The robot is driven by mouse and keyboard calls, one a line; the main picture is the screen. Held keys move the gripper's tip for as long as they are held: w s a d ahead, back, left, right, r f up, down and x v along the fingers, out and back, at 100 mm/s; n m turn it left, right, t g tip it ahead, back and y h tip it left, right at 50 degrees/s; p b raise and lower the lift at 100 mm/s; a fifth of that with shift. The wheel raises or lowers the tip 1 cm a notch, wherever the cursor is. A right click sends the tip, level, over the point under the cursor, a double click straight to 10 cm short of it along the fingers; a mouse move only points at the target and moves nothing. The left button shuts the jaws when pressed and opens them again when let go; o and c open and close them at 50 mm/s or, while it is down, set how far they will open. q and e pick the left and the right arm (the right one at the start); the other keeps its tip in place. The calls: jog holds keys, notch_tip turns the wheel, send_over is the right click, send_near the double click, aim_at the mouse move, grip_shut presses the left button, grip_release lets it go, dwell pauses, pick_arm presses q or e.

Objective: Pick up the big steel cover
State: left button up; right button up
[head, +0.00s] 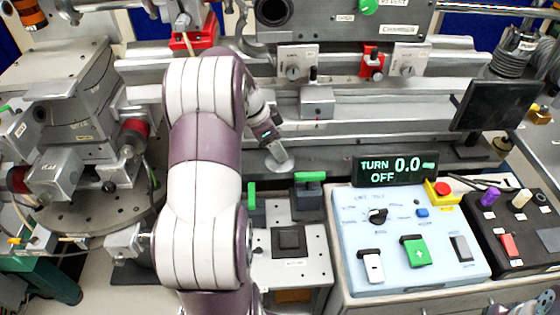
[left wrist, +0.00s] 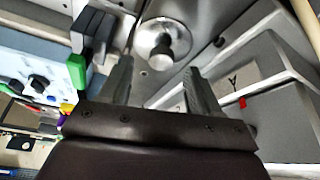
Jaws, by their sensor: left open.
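A round steel cover with a central knob (left wrist: 165,40) shows in the left wrist view, just beyond and between my fingertips. In the head view a round steel piece (head: 280,162), which looks like the same cover, lies on the grey ledge below the beam rail. My left gripper (head: 272,143) reaches down over it, with much of the hand hidden behind my arm. In the left wrist view my left gripper (left wrist: 160,78) has its two fingers spread with nothing clamped between them. Whether a finger touches the knob cannot be told. My right gripper is not in view.
A light blue control panel (head: 390,215) with a lit display (head: 394,170) stands at the right. A green-handled block (head: 308,190) and a green upright handle (head: 251,195) are close by my arm. A round stage (head: 85,215) with instruments fills the left.

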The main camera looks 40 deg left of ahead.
pick_arm(q)
jog(key=x, duration=0.2)
jog(key=shift+w+f, duration=0.25)
jog(key=shift+f, duration=0.05)
grip_shut()
notch_tip(320, 180, up, 4)
jog(key=shift+r, duration=0.2)
jog(key=w+d+r, duration=0.1)
jog(key=d+r, duration=0.5)
jog(key=d, duration=0.5)
jog(key=shift+w+d+r, duration=0.3)
jog(key=shift+w+r, duration=0.05)
jog(key=shift+r, duration=0.05)
